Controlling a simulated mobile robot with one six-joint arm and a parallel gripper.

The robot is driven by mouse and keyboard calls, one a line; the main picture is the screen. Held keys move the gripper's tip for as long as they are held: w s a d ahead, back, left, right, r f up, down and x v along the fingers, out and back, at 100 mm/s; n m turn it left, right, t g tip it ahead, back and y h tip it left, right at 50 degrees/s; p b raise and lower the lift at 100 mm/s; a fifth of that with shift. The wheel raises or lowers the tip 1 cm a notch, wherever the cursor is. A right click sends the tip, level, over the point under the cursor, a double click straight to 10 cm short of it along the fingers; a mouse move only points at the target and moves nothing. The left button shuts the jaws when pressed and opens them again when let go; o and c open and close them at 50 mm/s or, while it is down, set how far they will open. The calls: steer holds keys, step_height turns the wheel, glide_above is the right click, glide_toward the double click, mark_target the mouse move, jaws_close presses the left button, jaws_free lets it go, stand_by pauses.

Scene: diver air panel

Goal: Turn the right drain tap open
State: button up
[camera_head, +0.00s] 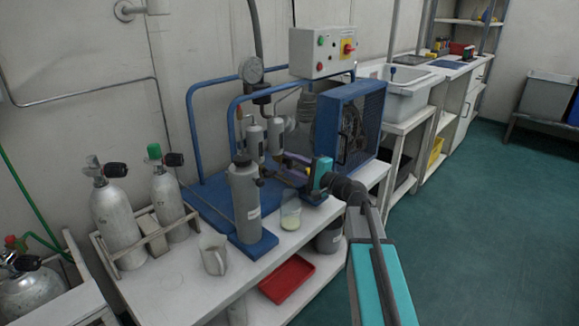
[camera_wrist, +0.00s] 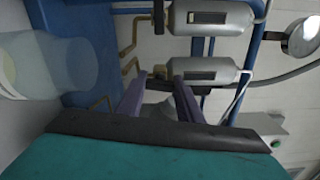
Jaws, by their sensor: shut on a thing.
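Two grey upright separators stand on the blue compressor frame: the left one (camera_head: 254,141) and the right one (camera_head: 275,134). In the wrist view, turned on its side, the right separator (camera_wrist: 205,70) lies below the left one (camera_wrist: 212,18). The right drain tap (camera_wrist: 159,72) is brass, at the right separator's lower end. My gripper (camera_wrist: 158,84) has its purple fingers on either side of this tap and is shut on it. The tap's handle is mostly hidden between the fingers, so its angle cannot be told. In the head view my gripper (camera_head: 290,158) reaches in from the right.
A clear jar (camera_head: 290,212) with pale liquid stands below my gripper. A grey canister (camera_head: 245,200) stands left of it, with a white mug (camera_head: 213,255) further left. The blue fan housing (camera_head: 350,120) is close on the right. The floor at right is clear.

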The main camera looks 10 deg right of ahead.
steer(key=shift+s+a+f, duration=0.15)
steer(key=shift+f, duration=0.05)
steer(key=o, duration=1.1)
steer(key=shift+r, duration=0.15)
steer(key=shift+d, duration=0.2)
steer(key=p+v, duration=0.2)
steer(key=v, duration=1.1)
steer(key=shift+s+d, duration=0.15)
steer(key=shift+s, duration=0.1)
